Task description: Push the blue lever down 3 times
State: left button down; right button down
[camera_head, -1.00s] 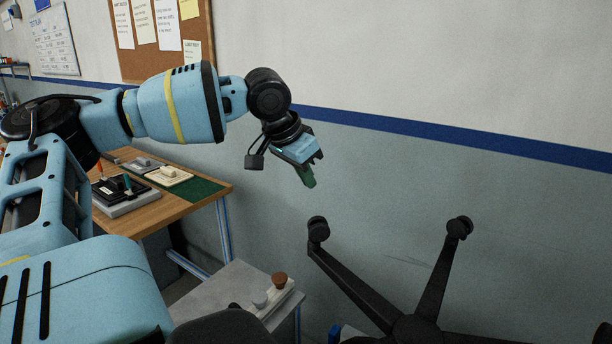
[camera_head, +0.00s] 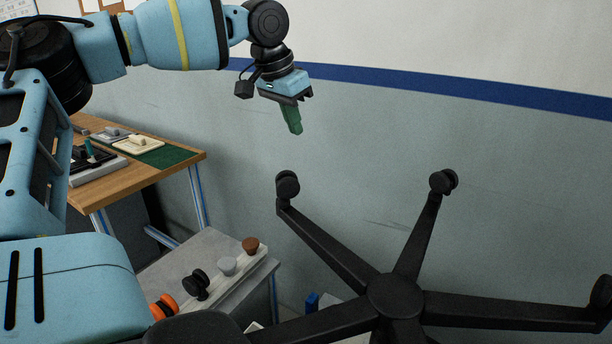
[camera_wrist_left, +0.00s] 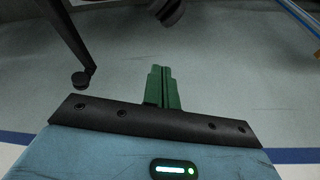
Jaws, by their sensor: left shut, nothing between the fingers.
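My left gripper (camera_head: 293,124) hangs fingers-down at the top middle of the head view, above and apart from the upturned black chair base (camera_head: 395,296). Its green fingers are together and empty, and they also show in the left wrist view (camera_wrist_left: 162,86). A small blue piece (camera_head: 312,301) shows low behind the chair base, partly hidden by a chair leg. I cannot tell whether it is the blue lever, and no other lever-like blue thing is clear. My right gripper is not in view.
A low grey table (camera_head: 196,254) with a rack of several casters or caps stands left of the chair. A wooden bench (camera_head: 180,170) with a green mat is farther left. A wall is behind. Chair legs (camera_wrist_left: 66,38) show in the wrist view.

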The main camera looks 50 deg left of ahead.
pick_arm(q)
jog(key=shift+w+d+r, duration=0.15)
jog(key=shift+w+d, duration=0.05)
jog(key=shift+w, duration=0.45)
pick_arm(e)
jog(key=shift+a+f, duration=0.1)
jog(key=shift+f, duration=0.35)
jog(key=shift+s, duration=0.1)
